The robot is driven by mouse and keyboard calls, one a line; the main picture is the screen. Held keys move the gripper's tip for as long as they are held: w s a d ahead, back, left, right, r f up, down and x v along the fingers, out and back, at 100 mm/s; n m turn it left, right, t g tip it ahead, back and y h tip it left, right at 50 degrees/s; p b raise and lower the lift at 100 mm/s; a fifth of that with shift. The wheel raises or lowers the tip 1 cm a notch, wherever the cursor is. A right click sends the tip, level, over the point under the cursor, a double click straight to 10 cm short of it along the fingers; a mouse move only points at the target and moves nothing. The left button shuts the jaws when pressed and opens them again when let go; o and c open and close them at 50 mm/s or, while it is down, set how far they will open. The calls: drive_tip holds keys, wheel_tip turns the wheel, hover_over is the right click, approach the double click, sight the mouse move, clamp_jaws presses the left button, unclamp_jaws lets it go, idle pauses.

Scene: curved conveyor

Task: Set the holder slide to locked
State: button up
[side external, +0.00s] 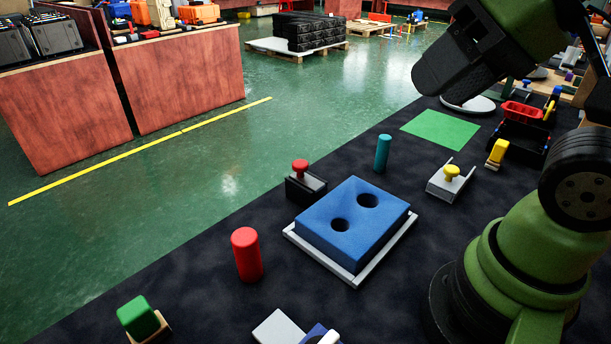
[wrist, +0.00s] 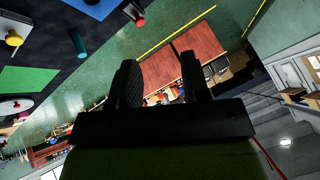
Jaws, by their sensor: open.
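A blue block with two round holes (side external: 345,232), likely the holder, sits on a white plate (side external: 302,246). To its right is a grey slide base (side external: 440,190) with a yellow knob (side external: 452,172); the knob also shows at the upper left of the wrist view (wrist: 13,38). Behind the block stands a black base (side external: 312,191) with a red knob (side external: 300,168). I cannot tell for certain which is the holder slide. My gripper (side external: 448,78) is high at the upper right, apart from all of these. In the wrist view its two fingers (wrist: 158,66) are spread and empty.
A red cylinder (side external: 247,254) and a teal cylinder (side external: 383,153) stand upright on the dark table. A green mat (side external: 440,128) lies behind the yellow-knob slide. A green block (side external: 137,316) is at the front left. A yellow block (side external: 497,152) and a red tray (side external: 522,112) are at the right.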

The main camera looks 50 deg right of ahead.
drive_tip(key=shift+o, duration=1.7)
drive_tip(key=shift+w+r, duration=0.1)
drive_tip(key=shift+w, duration=0.1)
drive_tip(key=n+g+h, duration=0.2)
drive_tip(key=n+g, duration=0.5)
drive_tip(key=n, duration=0.6)
hover_over(300, 163)
wheel_tip(300, 163, down, 14)
wheel_tip(300, 163, down, 10)
drive_tip(key=shift+f, duration=0.2)
